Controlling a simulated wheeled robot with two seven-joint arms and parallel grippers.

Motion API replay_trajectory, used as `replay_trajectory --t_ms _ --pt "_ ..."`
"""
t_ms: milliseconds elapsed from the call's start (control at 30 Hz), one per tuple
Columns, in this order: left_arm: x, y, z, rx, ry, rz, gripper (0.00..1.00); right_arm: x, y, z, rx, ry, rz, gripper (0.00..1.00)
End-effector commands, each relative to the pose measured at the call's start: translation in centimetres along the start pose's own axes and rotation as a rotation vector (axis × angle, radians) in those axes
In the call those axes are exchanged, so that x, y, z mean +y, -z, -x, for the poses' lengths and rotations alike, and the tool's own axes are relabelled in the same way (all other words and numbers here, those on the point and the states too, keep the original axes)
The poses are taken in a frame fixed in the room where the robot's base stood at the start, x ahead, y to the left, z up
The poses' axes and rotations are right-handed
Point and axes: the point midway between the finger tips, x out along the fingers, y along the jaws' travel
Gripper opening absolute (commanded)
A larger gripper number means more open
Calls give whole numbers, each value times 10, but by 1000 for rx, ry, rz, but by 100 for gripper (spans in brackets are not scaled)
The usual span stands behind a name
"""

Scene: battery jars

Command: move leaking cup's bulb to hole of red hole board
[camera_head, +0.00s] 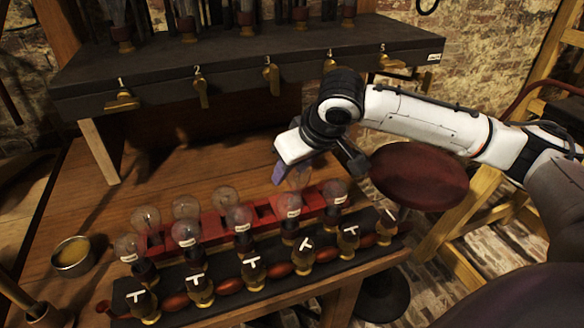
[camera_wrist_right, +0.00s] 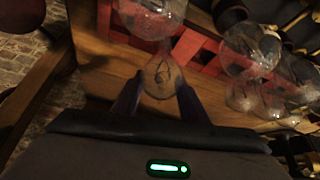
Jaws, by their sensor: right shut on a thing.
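My right gripper (camera_head: 288,176) is over the far right part of the red hole board (camera_head: 265,212). It is shut on a clear glass bulb (camera_head: 300,178). In the right wrist view the bulb (camera_wrist_right: 161,75) sits between the two dark fingers (camera_wrist_right: 156,100), with the red board (camera_wrist_right: 192,50) just beyond it. I cannot tell whether the bulb touches the board. Several other clear bulbs (camera_head: 145,218) stand at the board's left part. The numbered shelf (camera_head: 240,75) carries several jars (camera_head: 187,25) with brass taps below; I cannot tell which leaks. My left gripper is not in view.
A front row of labelled bulbs (camera_head: 185,233) stands close before the red board, above a black strip with brass switches (camera_head: 200,290). A metal bowl (camera_head: 73,256) is at left. A dark red round seat (camera_head: 420,175) is at right. The wooden tabletop (camera_head: 150,180) behind the board is bare.

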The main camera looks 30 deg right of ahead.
Motion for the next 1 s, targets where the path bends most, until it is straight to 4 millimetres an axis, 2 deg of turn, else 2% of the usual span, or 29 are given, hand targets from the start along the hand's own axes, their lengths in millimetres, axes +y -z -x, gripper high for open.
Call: replay_trajectory --t_ms 800,833,933,1000 --pt "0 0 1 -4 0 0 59 0 -6 -10 0 0 0 13" --pt "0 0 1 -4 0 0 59 0 -6 -10 0 0 0 44" --pt "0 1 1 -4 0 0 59 0 -6 -10 0 0 0 61" --pt "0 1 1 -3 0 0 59 0 -6 -10 0 0 0 61"
